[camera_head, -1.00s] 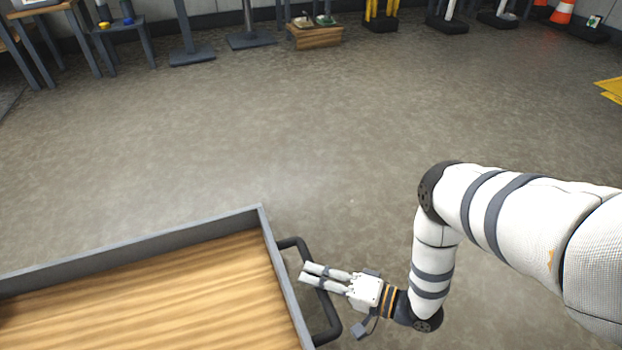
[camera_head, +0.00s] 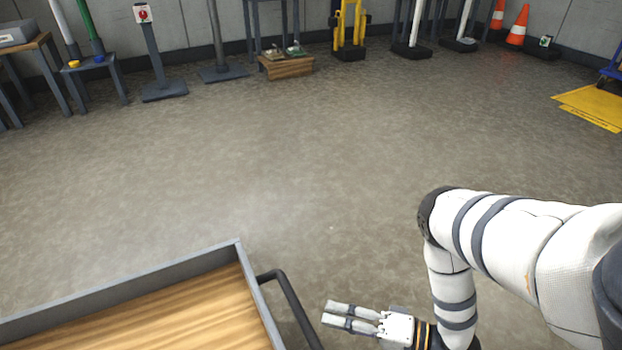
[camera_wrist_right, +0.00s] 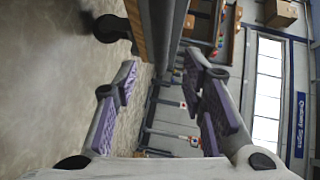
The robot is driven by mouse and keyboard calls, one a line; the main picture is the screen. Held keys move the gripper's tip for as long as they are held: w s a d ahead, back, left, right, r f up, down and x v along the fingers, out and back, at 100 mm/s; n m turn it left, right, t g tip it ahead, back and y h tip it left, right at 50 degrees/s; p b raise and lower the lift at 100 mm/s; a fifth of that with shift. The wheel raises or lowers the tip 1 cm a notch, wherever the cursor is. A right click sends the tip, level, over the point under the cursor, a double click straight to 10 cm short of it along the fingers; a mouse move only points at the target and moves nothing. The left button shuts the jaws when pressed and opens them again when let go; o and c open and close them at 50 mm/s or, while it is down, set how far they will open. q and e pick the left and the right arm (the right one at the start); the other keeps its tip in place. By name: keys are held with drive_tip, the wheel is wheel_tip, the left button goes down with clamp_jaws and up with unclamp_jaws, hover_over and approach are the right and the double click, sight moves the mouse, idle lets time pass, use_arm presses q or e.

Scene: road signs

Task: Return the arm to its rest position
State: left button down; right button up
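My right arm comes in from the right in the head view. My right gripper (camera_head: 328,312) is low in the picture, to the right of the cart's dark handle (camera_head: 287,295), with bare floor showing between its fingertips and the handle. In the right wrist view my right gripper (camera_wrist_right: 162,65) has its two purple-padded fingers wide apart, with nothing held between them. My left arm and gripper are not in view.
A cart with a wooden top and grey rim (camera_head: 130,285) fills the lower left. Open concrete floor (camera_head: 310,160) lies beyond. Along the far wall stand a wooden box (camera_head: 287,68), sign posts, tables and an orange cone (camera_head: 517,27). A yellow plate (camera_head: 592,105) lies at the right.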

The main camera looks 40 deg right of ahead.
drive_tip(key=shift+v, duration=1.9)
